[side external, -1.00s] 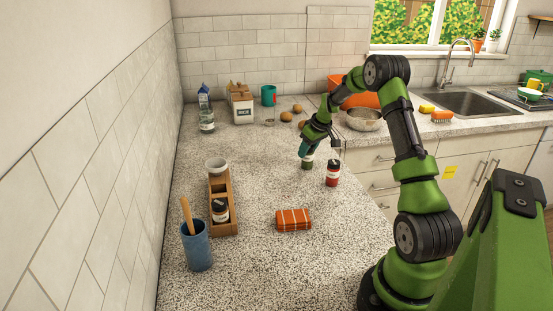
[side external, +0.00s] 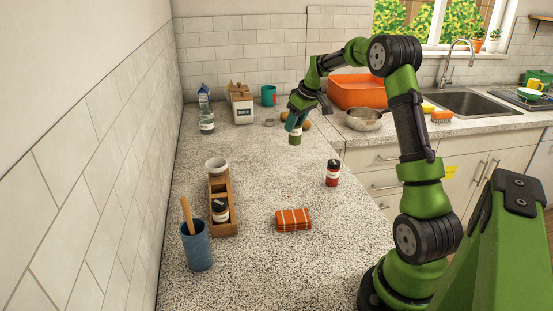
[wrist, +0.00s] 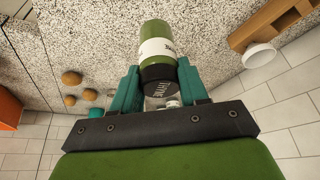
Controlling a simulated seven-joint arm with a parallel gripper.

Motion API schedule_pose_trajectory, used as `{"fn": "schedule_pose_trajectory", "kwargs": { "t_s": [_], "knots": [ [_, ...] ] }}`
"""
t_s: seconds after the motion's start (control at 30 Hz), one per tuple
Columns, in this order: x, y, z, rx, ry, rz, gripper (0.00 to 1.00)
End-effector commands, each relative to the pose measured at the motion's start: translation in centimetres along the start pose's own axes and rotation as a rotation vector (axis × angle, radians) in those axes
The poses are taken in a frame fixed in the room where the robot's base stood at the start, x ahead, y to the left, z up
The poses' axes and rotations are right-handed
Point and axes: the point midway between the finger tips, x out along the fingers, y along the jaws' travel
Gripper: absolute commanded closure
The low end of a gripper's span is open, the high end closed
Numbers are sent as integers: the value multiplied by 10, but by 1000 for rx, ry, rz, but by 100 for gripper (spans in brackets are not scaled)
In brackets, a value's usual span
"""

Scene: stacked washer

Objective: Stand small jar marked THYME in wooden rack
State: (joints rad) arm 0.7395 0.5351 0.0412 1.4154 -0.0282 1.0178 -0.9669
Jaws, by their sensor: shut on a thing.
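My gripper (side external: 297,122) is shut on a small jar (side external: 295,137) with green contents, and it holds the jar above the counter. In the wrist view the jar (wrist: 155,42) has a white label and a black lid, with the lid end between the fingers (wrist: 158,88). The label's lettering is too cut off to read. The wooden rack (side external: 224,188) stands at the left of the counter. A black-lidded jar (side external: 220,212) stands in its near part, and a white bowl or cup (side external: 215,166) sits at its far end. The rack also shows at the upper right of the wrist view (wrist: 262,24).
A red jar (side external: 332,174) stands right of centre, and an orange striped cloth (side external: 293,220) lies nearer. A blue utensil cup (side external: 197,246) stands close to the rack's near end. A bottle (side external: 207,122) and a rice container (side external: 242,105) stand behind. The counter between rack and red jar is clear.

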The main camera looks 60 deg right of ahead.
Motion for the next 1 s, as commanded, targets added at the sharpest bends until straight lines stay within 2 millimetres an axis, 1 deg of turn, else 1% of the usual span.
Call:
{"fn": "schedule_pose_trajectory", "kwargs": {
  "t_s": [0.03, 0.07, 0.1, 0.17, 0.2, 0.27, 0.3, 0.37, 0.4, 0.47, 0.5, 0.6, 0.63, 0.7, 0.77, 0.8, 0.87, 0.97, 1.0],
  "knots": [
    [-1, -27, -1, -57, 1, -25, 88],
    [-1, -42, 0, -95, 1, -41, 88],
    [-1, -63, 3, -152, 0, -66, 88],
    [0, -94, 9, -247, 0, -104, 88],
    [0, -115, 14, -314, -1, -132, 88],
    [0, -146, 25, -422, -1, -177, 88],
    [0, -166, 34, -498, -2, -208, 88],
    [-1, -195, 49, -613, -2, -256, 88],
    [-2, -213, 60, -690, -2, -288, 88],
    [-2, -237, 78, -805, -2, -336, 88],
    [-2, -250, 90, -877, -3, -366, 88],
    [-2, -275, 117, -1039, -3, -433, 88],
    [-2, -280, 124, -1079, -2, -450, 88],
    [-1, -286, 136, -1153, -2, -480, 88],
    [1, -289, 142, -1199, -1, -500, 88],
    [1, -290, 144, -1223, -1, -510, 88],
    [2, -290, 142, -1252, 1, -520, 88],
    [8, -291, 131, -1273, 1, -530, 88],
    [12, -292, 124, -1274, 2, -531, 88]
  ]
}}
